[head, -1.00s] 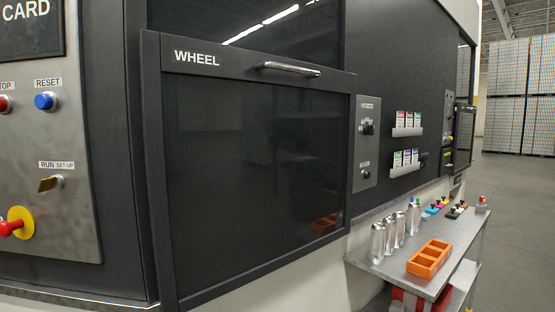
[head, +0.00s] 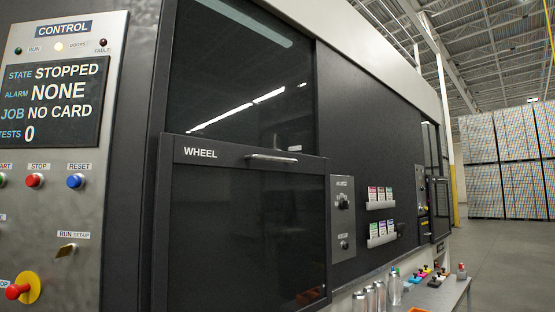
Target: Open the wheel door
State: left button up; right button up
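The wheel door (head: 245,235) is a dark framed panel labelled WHEEL, with a horizontal silver handle (head: 272,158) along its top edge. The door sits low on the machine front, and above it a dark glass window (head: 245,75) shows light reflections. I cannot tell from this view whether the door is latched. Neither of my grippers shows in the head view.
The control panel (head: 45,220) at left reads STOPPED and NO CARD, with buttons and a red knob. A small knob panel (head: 343,215) and card racks (head: 381,205) are right of the door. A metal bench (head: 440,294) with cans stands lower right. Open floor lies beyond.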

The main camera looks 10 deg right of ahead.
aim_at(237, 228)
jog(key=k, duration=0.8)
jog(key=z, duration=0.75)
jog(key=i, duration=0.6)
jog(key=z, duration=0.65)
jog(key=i, duration=0.8)
jog(key=u, duration=0.75)
jog(key=i, duration=0.7)
jog(key=u, duration=0.8)
